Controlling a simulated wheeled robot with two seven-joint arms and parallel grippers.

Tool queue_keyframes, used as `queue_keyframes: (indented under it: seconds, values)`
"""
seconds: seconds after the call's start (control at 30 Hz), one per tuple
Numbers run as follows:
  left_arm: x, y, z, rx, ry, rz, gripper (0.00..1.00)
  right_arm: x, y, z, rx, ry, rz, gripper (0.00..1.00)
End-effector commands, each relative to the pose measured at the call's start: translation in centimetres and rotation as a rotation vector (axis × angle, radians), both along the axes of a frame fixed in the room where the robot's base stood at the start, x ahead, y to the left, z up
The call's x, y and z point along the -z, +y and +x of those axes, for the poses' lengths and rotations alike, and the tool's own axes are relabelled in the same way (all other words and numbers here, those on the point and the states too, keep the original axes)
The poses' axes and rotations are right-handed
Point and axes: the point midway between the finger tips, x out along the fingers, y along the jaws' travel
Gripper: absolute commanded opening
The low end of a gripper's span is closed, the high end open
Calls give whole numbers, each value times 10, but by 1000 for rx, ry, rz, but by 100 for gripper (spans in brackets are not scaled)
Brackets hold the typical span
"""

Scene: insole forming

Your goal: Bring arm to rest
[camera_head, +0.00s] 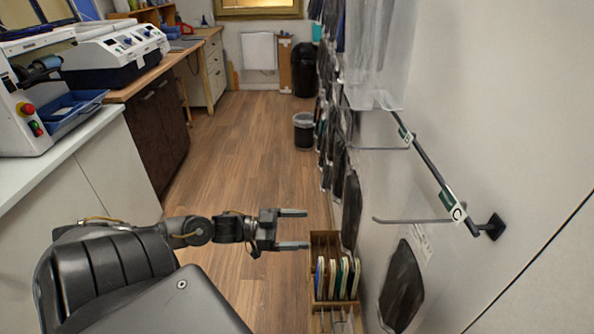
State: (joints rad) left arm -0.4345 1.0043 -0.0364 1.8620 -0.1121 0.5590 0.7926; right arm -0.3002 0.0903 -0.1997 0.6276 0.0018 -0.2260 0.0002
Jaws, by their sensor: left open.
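My left gripper (291,229) is at the end of my left arm (190,231), which reaches in from the left across the lower middle of the view. Its two fingers point right and stand apart, with nothing between them. It is over the wooden floor in the picture, just left of a wooden rack. My right arm and right gripper are not in view.
The wooden rack (325,238) holds several upright insole-like pieces (338,279) low by the right wall. A metal rail with hooks (437,178) juts from that wall. Machines (110,50) stand on counters at left. The floor (245,150) between is clear.

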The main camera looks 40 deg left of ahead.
Motion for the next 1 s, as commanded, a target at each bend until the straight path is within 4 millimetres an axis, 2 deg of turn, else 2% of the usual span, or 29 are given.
queue_keyframes:
  seconds: [0.27, 0.6, 0.7, 0.77, 0.87, 0.97, 1.0]
  values:
    - [0, 0, -1, 0, 0, 0, 86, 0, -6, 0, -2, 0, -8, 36]
    - [0, 0, -1, 0, -4, 4, 86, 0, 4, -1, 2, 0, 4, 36]
    - [5, 4, 3, -24, -33, 68, 86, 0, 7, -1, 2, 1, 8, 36]
    - [20, 22, 10, -84, -36, 157, 86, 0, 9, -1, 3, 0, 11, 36]
    - [65, 66, 16, -210, 9, 312, 86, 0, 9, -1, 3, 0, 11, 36]
    - [128, 115, 8, -356, 101, 457, 86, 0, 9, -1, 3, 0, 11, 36]
    - [155, 133, -1, -411, 148, 510, 86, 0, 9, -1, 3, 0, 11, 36]
